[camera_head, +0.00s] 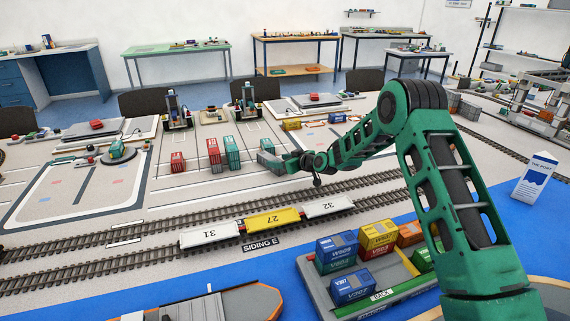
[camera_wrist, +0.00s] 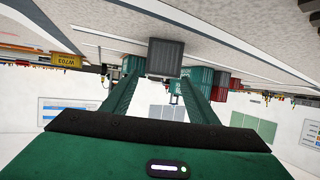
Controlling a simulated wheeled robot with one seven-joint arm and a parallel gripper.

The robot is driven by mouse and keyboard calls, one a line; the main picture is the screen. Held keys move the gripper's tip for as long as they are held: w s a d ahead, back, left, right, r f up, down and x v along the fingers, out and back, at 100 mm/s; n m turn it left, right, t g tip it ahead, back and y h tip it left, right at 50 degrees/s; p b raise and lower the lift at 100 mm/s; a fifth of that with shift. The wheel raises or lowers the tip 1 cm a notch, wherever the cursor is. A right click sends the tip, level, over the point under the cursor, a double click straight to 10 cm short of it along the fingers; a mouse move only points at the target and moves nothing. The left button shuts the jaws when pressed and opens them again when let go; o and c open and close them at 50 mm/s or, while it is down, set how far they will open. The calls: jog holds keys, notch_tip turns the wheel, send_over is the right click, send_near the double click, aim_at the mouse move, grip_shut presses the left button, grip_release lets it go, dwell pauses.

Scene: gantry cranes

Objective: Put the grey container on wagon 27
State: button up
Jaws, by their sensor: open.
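The grey container (camera_wrist: 165,57) shows in the wrist view between and just beyond the tips of my open gripper (camera_wrist: 161,80); I cannot tell whether either finger touches it. In the head view my gripper (camera_head: 272,161) is low over the table's far side, and a small grey block beside its tips seems to be the container. Wagon 27 (camera_head: 272,222) is yellow, stands between white wagons 31 and 32 on the nearer track, and its top looks empty.
Teal and red containers (camera_head: 223,154) stand left of my gripper. A tray (camera_head: 386,294) with several coloured containers is at the front. White wagon 31 (camera_head: 209,236) and white wagon 32 (camera_head: 328,206) flank the yellow one. Two small cranes (camera_head: 248,102) stand behind.

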jog(key=shift+v, duration=1.95)
jog(key=s+d+r+m+g+h, duration=0.2)
jog(key=s+d+r, duration=0.2)
jog(key=s+d, duration=0.45)
jog(key=s+d+r+m+g+h, duration=0.1)
jog(key=s+d+r+m+h, duration=0.2)
jog(key=s+d, duration=0.6)
jog(key=s+d+r+g+h, duration=0.2)
jog(key=s+d+r, duration=0.4)
jog(key=d, duration=0.5)
jog(key=s+d+m+g+h, duration=0.1)
jog(key=s+d+m+g, duration=0.1)
jog(key=s, duration=1.3)
jog(key=s+d+r+m+g, duration=0.1)
jog(key=s+d+m, duration=0.3)
jog(key=s, duration=1)
jog(key=shift+s+d+r+m+g+h, duration=0.3)
jog(key=shift+s+d+r+g+h, duration=0.15)
jog(key=shift+d, duration=0.5)
jog(key=shift+o, duration=0.4)
jog(key=s+f+m+g, duration=0.1)
jog(key=s+m+g, duration=0.1)
jog(key=s, duration=0.9)
jog(key=shift+a+m+y, duration=0.3)
jog(key=shift+a+y, duration=0.15)
jog(key=shift+a, duration=0.05)
